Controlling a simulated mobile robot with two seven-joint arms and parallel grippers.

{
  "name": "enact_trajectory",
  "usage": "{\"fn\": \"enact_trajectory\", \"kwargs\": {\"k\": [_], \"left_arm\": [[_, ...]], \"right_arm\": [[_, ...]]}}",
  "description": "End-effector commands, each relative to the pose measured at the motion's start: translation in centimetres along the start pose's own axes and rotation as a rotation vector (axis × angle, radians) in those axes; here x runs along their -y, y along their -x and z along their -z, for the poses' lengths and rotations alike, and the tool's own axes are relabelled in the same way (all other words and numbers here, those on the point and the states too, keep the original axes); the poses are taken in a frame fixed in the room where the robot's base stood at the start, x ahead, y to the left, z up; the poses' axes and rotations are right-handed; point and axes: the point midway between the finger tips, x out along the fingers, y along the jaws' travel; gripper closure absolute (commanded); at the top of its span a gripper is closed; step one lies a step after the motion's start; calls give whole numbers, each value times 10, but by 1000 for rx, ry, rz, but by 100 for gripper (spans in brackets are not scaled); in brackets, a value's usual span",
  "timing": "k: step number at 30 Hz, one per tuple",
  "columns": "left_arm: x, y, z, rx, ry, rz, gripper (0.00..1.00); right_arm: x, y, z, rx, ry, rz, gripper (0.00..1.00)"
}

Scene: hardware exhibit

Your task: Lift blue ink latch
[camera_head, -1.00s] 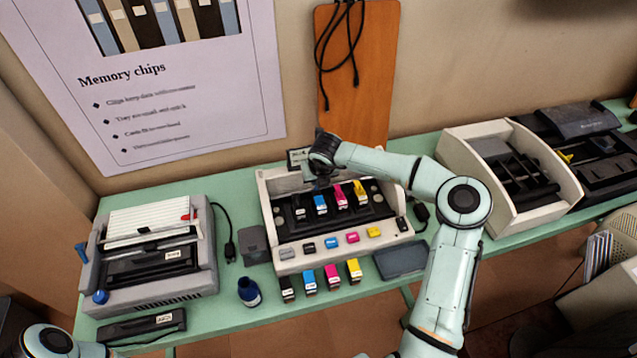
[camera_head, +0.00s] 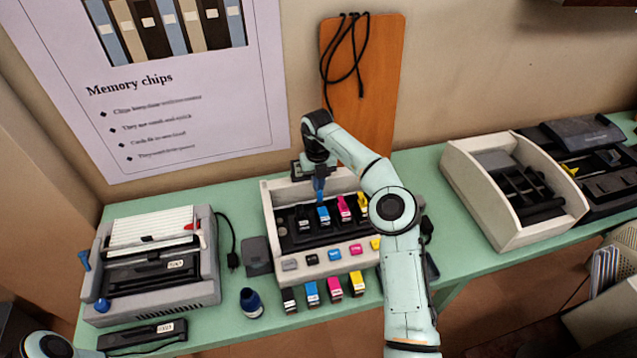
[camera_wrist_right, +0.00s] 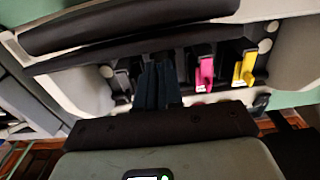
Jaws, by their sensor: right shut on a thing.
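The printer (camera_head: 335,266) has a dark carriage with a row of cartridges. The blue ink cartridge (camera_head: 323,214) sits in it, second from the left. My right gripper (camera_head: 319,196) points down from above at this blue slot, its narrow dark-blue fingers closed. In the right wrist view the fingers (camera_wrist_right: 158,88) are together, left of the magenta latch (camera_wrist_right: 206,73) and yellow latch (camera_wrist_right: 243,70). The blue latch is hidden behind or between the fingers, so how far it is raised cannot be told. My left gripper is out of view.
The printer's pale cover edge and a dark bar (camera_wrist_right: 130,22) lie close to the gripper. A grey machine (camera_head: 150,292) is left, an open cream one (camera_head: 470,190) right.

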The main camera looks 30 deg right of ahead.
Motion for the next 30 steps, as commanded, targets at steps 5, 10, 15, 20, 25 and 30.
{"fn": "enact_trajectory", "kwargs": {"k": [5,10,15,20,25,30], "left_arm": [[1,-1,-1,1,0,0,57],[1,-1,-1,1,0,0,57],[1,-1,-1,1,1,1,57],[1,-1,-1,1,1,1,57],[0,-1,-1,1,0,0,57],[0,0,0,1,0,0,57]], "right_arm": [[-1,-7,3,-32,4,1,100],[-1,-8,3,-35,4,1,100],[-1,-8,3,-36,4,1,100],[-1,-7,3,-33,3,1,68],[0,-5,2,-27,2,1,68],[-1,1,2,-22,2,0,68]]}}
